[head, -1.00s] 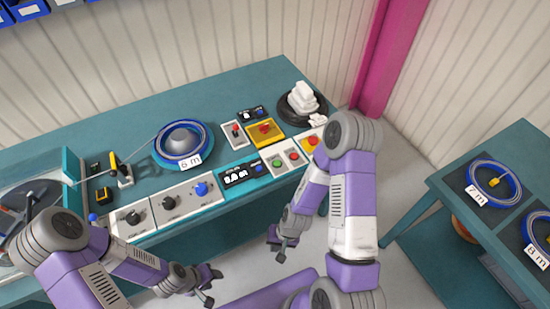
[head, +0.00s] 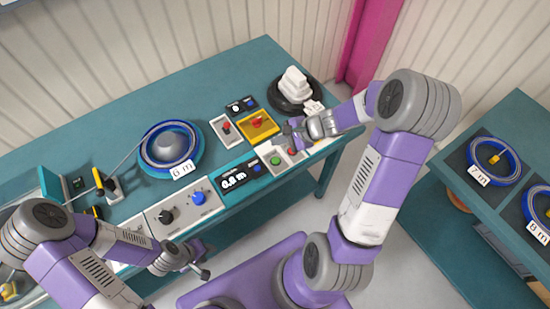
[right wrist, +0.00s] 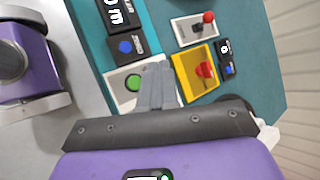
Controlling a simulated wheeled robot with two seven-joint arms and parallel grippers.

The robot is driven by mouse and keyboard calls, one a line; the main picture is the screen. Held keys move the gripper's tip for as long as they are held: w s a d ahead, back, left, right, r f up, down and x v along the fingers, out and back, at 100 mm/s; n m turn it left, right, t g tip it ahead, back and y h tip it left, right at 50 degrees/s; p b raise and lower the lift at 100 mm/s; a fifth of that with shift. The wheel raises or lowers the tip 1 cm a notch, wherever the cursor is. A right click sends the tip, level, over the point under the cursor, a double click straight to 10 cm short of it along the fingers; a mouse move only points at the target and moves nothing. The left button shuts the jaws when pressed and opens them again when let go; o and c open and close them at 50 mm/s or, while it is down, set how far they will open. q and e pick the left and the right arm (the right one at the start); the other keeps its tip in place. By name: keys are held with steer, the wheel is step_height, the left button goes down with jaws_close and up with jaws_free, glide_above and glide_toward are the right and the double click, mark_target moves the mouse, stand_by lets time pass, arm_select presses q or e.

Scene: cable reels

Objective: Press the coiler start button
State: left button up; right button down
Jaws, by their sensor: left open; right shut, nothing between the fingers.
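A green button (head: 275,160) sits on a white panel (head: 267,154) at the front of the bench, beside a red button (head: 291,152). No label naming it is readable. The green button also shows in the right wrist view (right wrist: 134,82), left of my fingers. My right gripper (head: 291,136) is shut and empty, above the panel just behind the two buttons. In the right wrist view its closed fingers (right wrist: 161,72) hide the red button. Contact with the panel cannot be told. My left gripper (head: 200,268) is open and empty, in front of the bench.
A yellow box (head: 257,125) with a red knob and a red-lever switch (head: 226,129) stand behind the buttons. A display (head: 240,177) and dial panel (head: 182,205) lie left. A 6 m reel (head: 170,146) and a black-based white stack (head: 294,90) stand farther back.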

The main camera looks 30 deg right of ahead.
steer(key=b, duration=0.7)
glide_above(278, 161)
step_height(278, 161, down, 8)
steer(key=shift+f, duration=0.1)
steer(key=shift+f+b, duration=0.35)
steer(key=shift+b, duration=0.05)
steer(key=shift+f, duration=0.1)
stand_by(1.4)
steer(key=shift+f+b, duration=0.35)
steer(key=shift+b, duration=0.25)
